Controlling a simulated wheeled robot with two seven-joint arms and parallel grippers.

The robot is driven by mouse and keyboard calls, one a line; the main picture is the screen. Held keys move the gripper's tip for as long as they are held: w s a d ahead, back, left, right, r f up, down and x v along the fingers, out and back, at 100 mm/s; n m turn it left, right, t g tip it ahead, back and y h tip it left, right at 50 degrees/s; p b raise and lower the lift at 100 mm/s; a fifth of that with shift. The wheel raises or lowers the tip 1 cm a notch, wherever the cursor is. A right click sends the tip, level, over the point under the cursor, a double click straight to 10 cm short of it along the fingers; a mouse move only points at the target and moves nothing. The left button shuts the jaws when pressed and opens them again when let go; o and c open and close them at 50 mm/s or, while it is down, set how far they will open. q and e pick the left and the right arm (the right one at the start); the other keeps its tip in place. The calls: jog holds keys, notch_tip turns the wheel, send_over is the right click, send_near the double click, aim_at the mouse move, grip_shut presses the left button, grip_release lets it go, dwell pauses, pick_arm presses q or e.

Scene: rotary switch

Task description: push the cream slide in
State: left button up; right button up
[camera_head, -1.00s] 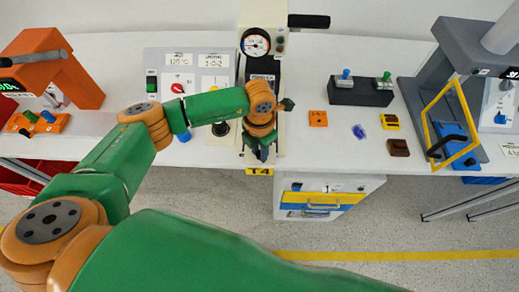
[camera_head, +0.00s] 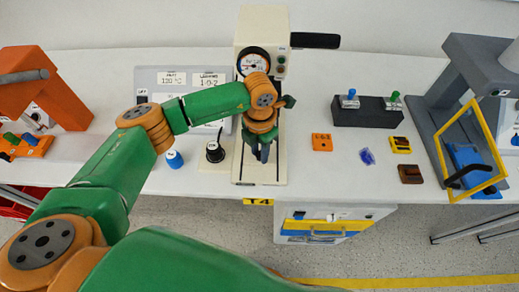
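The cream machine (camera_head: 281,90) stands at the middle of the table, with a round gauge on its front and a black handle at its top right. Its cream base (camera_head: 272,174) with dark lengthwise lines reaches to the table's front edge, above a yellow T4 label. I cannot make out the slide as a separate part; my gripper covers part of this base. My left gripper (camera_head: 262,152) points down over the base, in front of the machine. Its fingers show dark and close together, and I cannot tell their opening or contact. My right gripper is not in view.
A grey panel (camera_head: 151,76) with white labels stands left of the machine. A blue knob (camera_head: 174,160) and a black knob (camera_head: 214,153) sit near the front. Small orange (camera_head: 322,142), yellow (camera_head: 400,145) and brown (camera_head: 410,174) parts lie to the right.

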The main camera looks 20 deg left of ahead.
pick_arm(q)
jog(key=o, duration=0.3)
jog(key=shift+w, duration=0.1)
notch_tip(320, 180, up, 6)
jog(key=shift+r+b, duration=0.25)
jog(key=shift+b, duration=0.6)
jog(key=shift+r, duration=0.3)
